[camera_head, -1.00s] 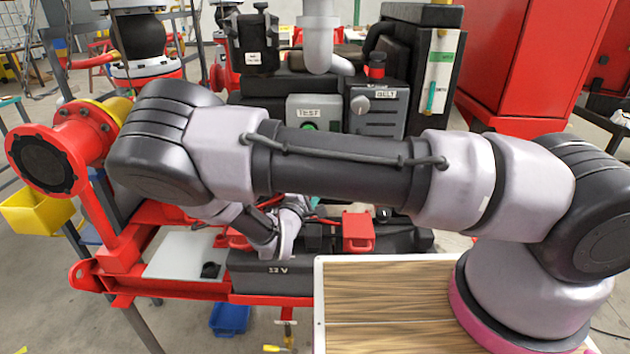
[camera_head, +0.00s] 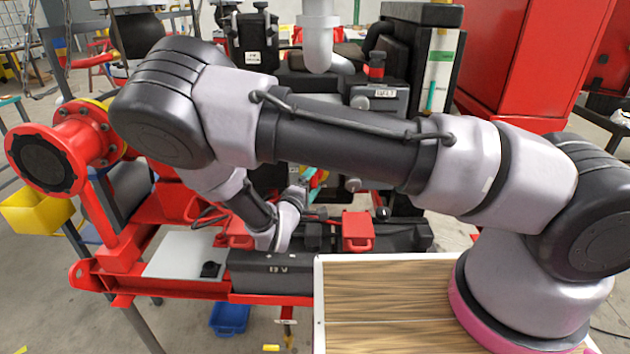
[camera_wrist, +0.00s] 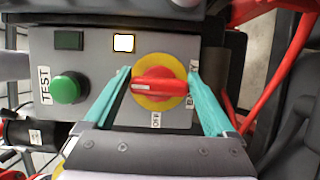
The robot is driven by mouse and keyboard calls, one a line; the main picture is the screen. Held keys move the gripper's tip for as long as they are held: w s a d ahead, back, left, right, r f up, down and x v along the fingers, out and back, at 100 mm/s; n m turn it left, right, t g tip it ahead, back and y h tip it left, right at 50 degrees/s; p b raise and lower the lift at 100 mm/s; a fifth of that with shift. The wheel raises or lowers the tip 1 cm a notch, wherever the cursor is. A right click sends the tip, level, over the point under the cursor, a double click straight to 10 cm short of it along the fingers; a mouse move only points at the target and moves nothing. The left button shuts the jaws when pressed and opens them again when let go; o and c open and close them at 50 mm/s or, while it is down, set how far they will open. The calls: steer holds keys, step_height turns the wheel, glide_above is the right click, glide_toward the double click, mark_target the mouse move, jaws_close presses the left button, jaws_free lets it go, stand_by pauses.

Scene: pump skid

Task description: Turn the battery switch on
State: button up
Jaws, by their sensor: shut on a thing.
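The battery switch (camera_wrist: 158,87) is a red bar handle on a round yellow plate, on a grey panel in the wrist view. The handle lies crosswise in this view. An OFF label (camera_wrist: 156,120) is below the plate; a second label at its right is partly hidden by a finger. My gripper (camera_wrist: 160,74) has two teal fingers, one on each side of the red handle, and is shut on it. In the head view my arm covers most of the panel, and the handle cannot be made out there.
A green TEST button (camera_wrist: 67,88), a lit white lamp (camera_wrist: 124,43) and a dark green window (camera_wrist: 69,40) share the panel. A red pipe (camera_wrist: 283,75) runs at the right. In the head view, a black battery box (camera_head: 270,272) and red clamp (camera_head: 357,231) lie below.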

steer(key=shift+s+f, duration=0.1)
steer(key=o, duration=1.1)
steer(key=shift+c, duration=0.2)
steer(key=v, duration=1)
steer(key=shift+s+a, duration=0.2)
steer(key=shift+s, duration=0.15)
